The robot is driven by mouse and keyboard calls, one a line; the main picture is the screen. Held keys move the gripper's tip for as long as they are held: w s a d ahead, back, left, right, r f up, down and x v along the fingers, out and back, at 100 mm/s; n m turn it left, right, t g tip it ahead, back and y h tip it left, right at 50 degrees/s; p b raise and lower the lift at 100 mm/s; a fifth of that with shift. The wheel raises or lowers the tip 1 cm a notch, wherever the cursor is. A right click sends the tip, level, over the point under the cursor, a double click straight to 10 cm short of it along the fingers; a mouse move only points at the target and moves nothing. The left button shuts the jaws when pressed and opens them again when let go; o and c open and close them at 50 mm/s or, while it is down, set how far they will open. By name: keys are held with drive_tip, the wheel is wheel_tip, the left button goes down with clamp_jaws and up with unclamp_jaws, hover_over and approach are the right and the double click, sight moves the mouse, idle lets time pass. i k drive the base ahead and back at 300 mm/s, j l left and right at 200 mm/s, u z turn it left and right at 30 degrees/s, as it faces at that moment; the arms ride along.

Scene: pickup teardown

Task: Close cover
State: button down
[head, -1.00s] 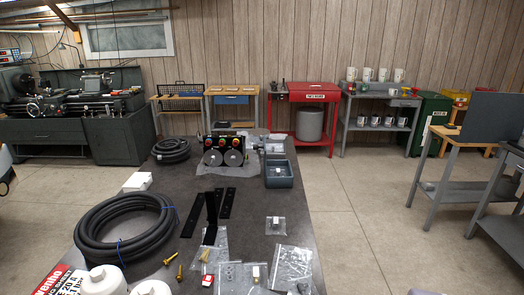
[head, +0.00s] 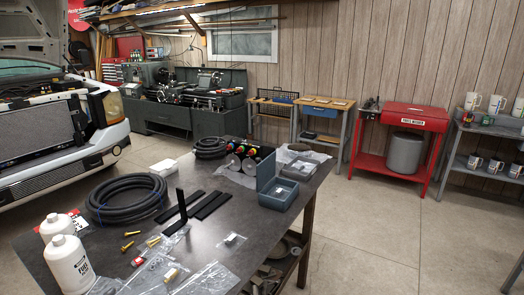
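The task does not say which cover is meant, and several candidates show in the head view. A red cabinet labelled as a parts washer (head: 413,118) stands at the back right; its flat red top looks down, though I cannot tell surely whether it is a lid. At the left, the vehicle's hood (head: 30,32) is raised. My gripper is not in view.
The dark table (head: 232,258) holds a coiled black hose (head: 128,197), white bottles (head: 68,265), black bars (head: 203,205) and bagged small parts. A machine lathe (head: 195,95) and benches line the back wall. Concrete floor (head: 370,230) right of the table is clear.

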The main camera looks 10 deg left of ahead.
sight(266, 169)
drive_tip(key=i+u, duration=0.15)
drive_tip(key=i, duration=0.35)
drive_tip(key=i+l+u, duration=0.15)
drive_tip(key=i, duration=0.35)
drive_tip(key=i+l+u, duration=0.15)
drive_tip(key=i, duration=0.35)
